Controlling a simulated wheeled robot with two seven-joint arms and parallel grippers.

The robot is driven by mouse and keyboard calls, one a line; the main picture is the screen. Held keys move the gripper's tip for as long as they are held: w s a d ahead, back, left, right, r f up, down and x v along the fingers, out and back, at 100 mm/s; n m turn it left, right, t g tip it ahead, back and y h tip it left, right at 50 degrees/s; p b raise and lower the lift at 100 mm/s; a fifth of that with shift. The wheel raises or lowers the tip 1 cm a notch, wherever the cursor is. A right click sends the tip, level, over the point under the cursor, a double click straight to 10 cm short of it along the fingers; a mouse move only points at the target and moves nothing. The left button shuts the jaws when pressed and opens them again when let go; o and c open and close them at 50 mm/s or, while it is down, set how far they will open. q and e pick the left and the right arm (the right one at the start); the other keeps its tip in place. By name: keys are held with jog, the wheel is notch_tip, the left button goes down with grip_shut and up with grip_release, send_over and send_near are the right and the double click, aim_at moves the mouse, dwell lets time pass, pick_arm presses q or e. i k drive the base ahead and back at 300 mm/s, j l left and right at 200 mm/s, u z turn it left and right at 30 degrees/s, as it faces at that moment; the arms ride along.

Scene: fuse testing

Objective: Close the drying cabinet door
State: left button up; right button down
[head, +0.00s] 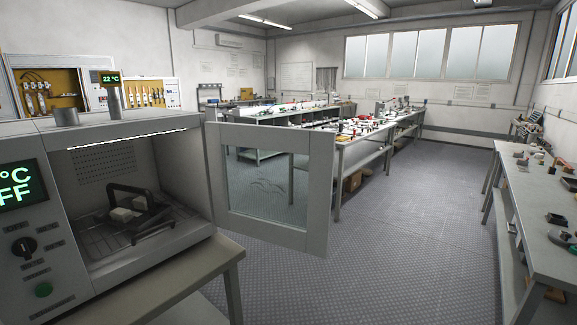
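The drying cabinet (125,130) stands on a table at the left, with its chamber facing me. Its door (318,190), a grey frame around a glass window (268,188), is swung wide open to the right of the chamber. A dark rack or handled holder (143,222) with pale blocks sits on the wire shelf inside the chamber. Neither of my grippers is in the head view.
The cabinet's table (225,258) ends just right of the cabinet. Long benches (345,165) with many small items stand behind the door. Another bench (530,215) runs along the right side. The floor (410,240) between is clear.

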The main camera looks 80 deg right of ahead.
aim_at(320, 145)
jog(key=k+l, duration=0.1)
jog(key=l, duration=0.4)
jog(key=k+l, duration=0.1)
jog(key=l, duration=0.9)
jog(key=k+l, duration=0.15)
jog(key=l, duration=0.35)
jog(key=k+l, duration=0.1)
jog(key=l, duration=0.4)
jog(key=k+l, duration=0.1)
jog(key=l, duration=0.45)
jog(key=k+l, duration=0.1)
jog(key=l, duration=0.4)
